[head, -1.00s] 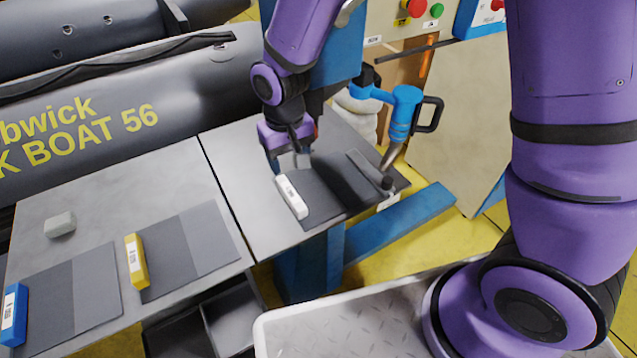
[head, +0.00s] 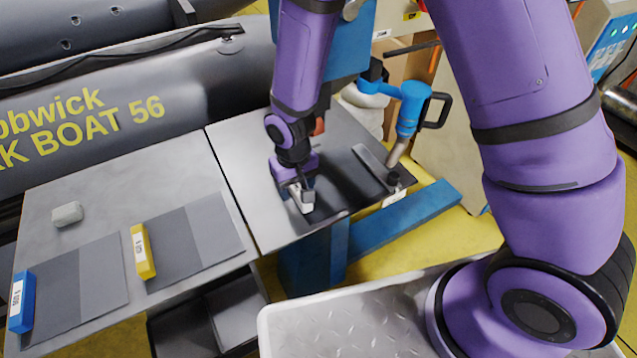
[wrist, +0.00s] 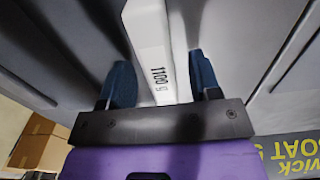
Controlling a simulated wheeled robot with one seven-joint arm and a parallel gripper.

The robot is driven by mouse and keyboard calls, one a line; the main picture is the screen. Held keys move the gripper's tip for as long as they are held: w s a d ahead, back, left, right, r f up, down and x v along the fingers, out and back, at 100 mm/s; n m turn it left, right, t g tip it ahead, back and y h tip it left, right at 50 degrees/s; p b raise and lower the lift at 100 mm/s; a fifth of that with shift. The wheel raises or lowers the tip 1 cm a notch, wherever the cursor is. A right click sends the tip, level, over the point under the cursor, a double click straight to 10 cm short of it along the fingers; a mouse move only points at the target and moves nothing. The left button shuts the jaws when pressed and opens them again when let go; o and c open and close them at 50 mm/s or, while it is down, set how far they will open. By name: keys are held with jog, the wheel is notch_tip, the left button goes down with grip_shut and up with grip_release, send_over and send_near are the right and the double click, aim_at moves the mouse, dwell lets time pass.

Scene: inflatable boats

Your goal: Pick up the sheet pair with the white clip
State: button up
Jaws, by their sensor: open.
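The white clip (head: 307,205) sits on the edge of a dark grey sheet pair (head: 345,192) on the right-hand grey table. My gripper (head: 300,192) is lowered over this clip and partly hides it in the head view. In the wrist view, the white clip (wrist: 150,45), printed with dark characters, lies between the two blue-padded fingers of my gripper (wrist: 162,82). The fingers are open, with a visible gap on the left side of the clip.
On the left table are a sheet pair with a yellow clip (head: 142,252), one with a blue clip (head: 20,303), and a small pale block (head: 67,214). A grey inflatable boat (head: 120,100) lies behind.

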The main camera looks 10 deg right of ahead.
jog(key=shift+f, duration=0.3)
jog(key=shift+c, duration=0.2)
grip_shut()
jog(key=shift+r, duration=0.15)
